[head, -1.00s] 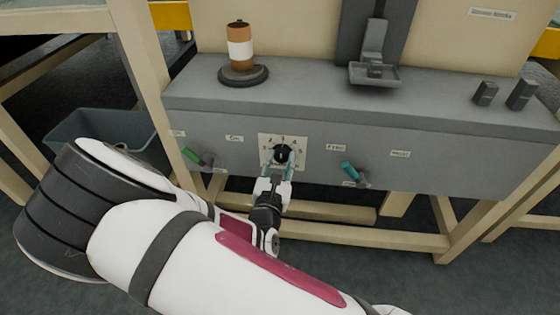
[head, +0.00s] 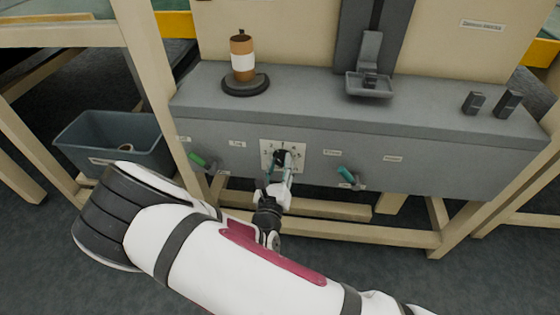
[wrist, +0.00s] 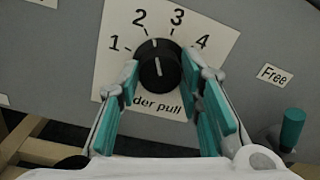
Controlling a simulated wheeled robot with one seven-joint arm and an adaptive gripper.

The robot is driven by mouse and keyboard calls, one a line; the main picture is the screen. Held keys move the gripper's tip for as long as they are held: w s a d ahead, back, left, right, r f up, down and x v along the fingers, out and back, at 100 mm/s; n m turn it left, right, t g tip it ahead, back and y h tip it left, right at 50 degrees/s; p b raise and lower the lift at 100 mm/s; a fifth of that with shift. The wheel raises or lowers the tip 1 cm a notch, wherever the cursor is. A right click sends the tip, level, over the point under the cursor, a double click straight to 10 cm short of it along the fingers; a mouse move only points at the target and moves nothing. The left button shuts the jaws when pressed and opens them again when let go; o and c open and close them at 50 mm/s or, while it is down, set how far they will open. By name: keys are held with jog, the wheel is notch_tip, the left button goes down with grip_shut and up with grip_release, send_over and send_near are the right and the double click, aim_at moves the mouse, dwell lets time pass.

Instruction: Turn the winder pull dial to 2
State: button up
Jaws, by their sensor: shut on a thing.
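The winder pull dial (wrist: 159,66) is a round black knob on a white plate (wrist: 215,28) marked 1 to 4, with part of the lettering "der pull" showing below. Its white mark points up and slightly left, between 2 and 3 and nearer 2. My gripper (wrist: 158,90) has its teal fingers on either side of the knob and is shut on it. In the head view the dial (head: 281,157) sits on the front of the grey bench, partly covered by my gripper (head: 281,167), which reaches it from below at a tilt.
A green lever (head: 198,159) is left of the dial and a teal lever (head: 346,174) right of it, below a label "Free" (wrist: 275,75). A brown roll (head: 242,58), a grey tray (head: 369,86) and two dark blocks (head: 508,102) stand on the bench (head: 310,95). A bin (head: 75,140) is at left.

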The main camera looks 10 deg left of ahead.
jog(key=shift+n+p, duration=0.5)
jog(key=shift+n, duration=0.3)
jog(key=o, duration=1.2)
jog(key=shift+c, duration=0.2)
jog(key=s, duration=1.2)
jog(key=shift+a+f, duration=0.25)
jog(key=shift+a, duration=0.2)
